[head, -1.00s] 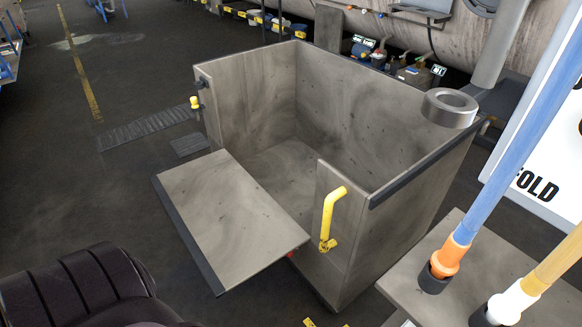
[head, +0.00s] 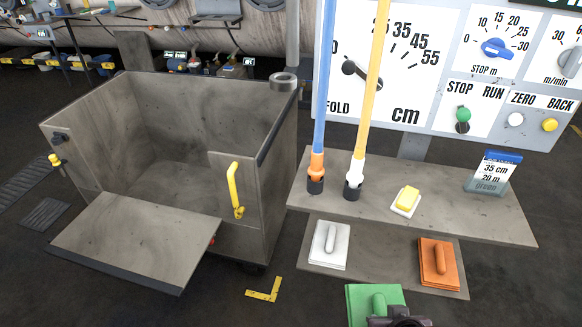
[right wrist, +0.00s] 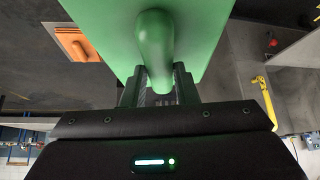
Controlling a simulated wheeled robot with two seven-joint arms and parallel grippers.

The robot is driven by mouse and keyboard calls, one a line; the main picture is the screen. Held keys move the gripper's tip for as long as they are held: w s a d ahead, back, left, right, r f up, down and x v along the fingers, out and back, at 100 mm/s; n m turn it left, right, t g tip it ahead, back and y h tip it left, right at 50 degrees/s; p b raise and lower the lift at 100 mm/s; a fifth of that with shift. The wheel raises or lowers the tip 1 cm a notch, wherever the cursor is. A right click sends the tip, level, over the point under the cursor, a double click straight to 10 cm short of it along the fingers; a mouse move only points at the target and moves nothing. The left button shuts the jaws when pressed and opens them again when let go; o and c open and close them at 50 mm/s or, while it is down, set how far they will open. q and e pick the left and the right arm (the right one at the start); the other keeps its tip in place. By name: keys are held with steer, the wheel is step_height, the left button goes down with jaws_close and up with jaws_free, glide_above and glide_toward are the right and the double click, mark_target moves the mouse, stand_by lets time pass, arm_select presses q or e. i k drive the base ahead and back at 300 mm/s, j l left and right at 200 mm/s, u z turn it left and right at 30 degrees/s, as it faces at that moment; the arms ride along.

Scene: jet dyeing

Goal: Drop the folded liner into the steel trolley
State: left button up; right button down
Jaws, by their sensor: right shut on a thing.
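The steel trolley (head: 190,120) stands at left in the head view, open at the top, its front flap (head: 140,238) folded down. Its inside looks empty. A green folded liner with a raised handle (head: 372,304) shows at the bottom edge of the head view. My right gripper (right wrist: 160,82) is shut on the handle of this green liner (right wrist: 208,35), which fills the top middle of the right wrist view. In the head view only a dark part of the right gripper shows below the liner. My left gripper is out of view.
A grey shelf (head: 505,228) carries a blue pole, a yellow pole, a yellow button and a tag reading "35 cm 20 m green". A white liner (head: 330,245) and an orange liner (head: 440,262) lie on a lower shelf. A yellow bracket (head: 264,290) marks the floor.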

mark_target(204, 201)
steer(key=i+j, duration=0.15)
steer(key=j, duration=0.2)
steer(key=i+j, duration=0.15)
steer(key=j, duration=0.2)
steer(key=i+j, duration=0.1)
steer(key=j, duration=0.2)
steer(key=i+j, duration=0.15)
steer(key=j, duration=0.2)
steer(key=i+j, duration=0.15)
steer(key=j, duration=0.2)
